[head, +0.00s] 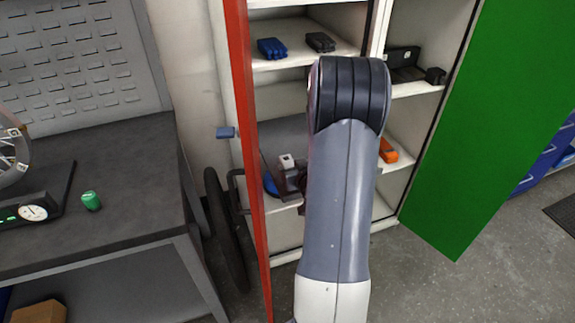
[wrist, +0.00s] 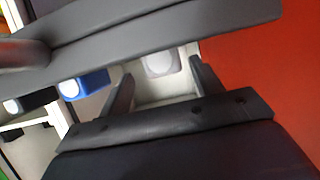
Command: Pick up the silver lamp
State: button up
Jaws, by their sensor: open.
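The silver lamp (wrist: 158,63) shows in the wrist view as a pale block with a round white lens. It lies between the two fingertips of my gripper (wrist: 161,74), which is open with a finger on either side. Whether the fingers touch it I cannot tell. In the head view my gripper (head: 290,180) is inside the cabinet by the red door, partly hidden by my arm. A small pale block, likely the lamp (head: 286,160), shows just above it.
A blue lamp (wrist: 84,84) and a dark lamp (wrist: 28,101) stand left of the silver one in the wrist view. The red door (head: 247,150) is close on the left. The green door (head: 490,120) stands open at right. A workbench (head: 120,200) is at left.

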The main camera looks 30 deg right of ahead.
aim_at(290, 165)
jog(key=shift+a+p+x, duration=0.15)
jog(key=shift+p+x, duration=0.05)
jog(key=shift+x, duration=0.95)
jog(key=shift+a+p+x, duration=0.15)
jog(key=shift+x, duration=1)
jog(key=shift+w, duration=0.1)
jog(key=shift+c, duration=0.4)
jog(key=c, duration=1)
